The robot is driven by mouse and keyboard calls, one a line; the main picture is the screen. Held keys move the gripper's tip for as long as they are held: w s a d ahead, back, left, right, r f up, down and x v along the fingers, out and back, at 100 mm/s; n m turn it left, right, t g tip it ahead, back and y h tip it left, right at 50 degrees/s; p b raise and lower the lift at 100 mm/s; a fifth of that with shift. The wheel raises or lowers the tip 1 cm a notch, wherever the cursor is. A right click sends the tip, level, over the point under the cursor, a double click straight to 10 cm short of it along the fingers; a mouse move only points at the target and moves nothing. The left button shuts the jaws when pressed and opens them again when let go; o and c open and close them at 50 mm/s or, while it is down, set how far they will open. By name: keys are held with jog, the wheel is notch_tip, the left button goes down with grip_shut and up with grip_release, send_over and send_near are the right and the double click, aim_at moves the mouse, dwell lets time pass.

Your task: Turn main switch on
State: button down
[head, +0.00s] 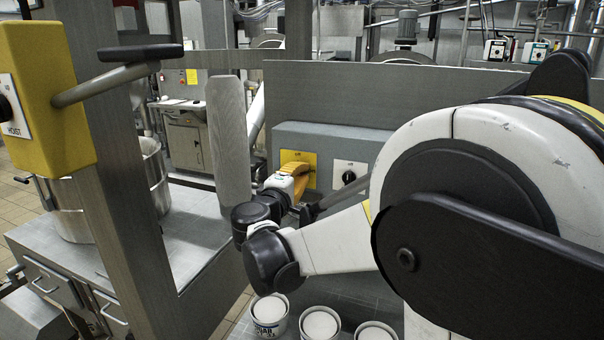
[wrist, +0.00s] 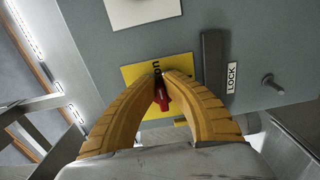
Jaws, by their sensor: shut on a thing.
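The main switch shows in the wrist view as a red handle (wrist: 162,97) on a yellow plate (wrist: 135,74). The plate carries lettering that seems to read "on", close to the fingertips. My gripper (wrist: 162,80) has its two ribbed orange fingers closed around the red handle, with the tips near the plate. In the head view the yellow plate (head: 309,159) is on the grey box, with my gripper (head: 297,176) in front of it. The red handle is hidden there behind the fingers, so its exact angle is hard to tell.
A white plate with a black knob (head: 349,177) is right of the yellow plate. A dark bar with a LOCK label (wrist: 231,78) and a metal peg (wrist: 273,82) are beside the switch. White tubs (head: 320,324) stand below my arm. A yellow hoist box (head: 45,95) is at left.

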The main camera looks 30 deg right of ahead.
jog(key=c, duration=1.5)
grip_release()
jog(key=v, duration=1.2)
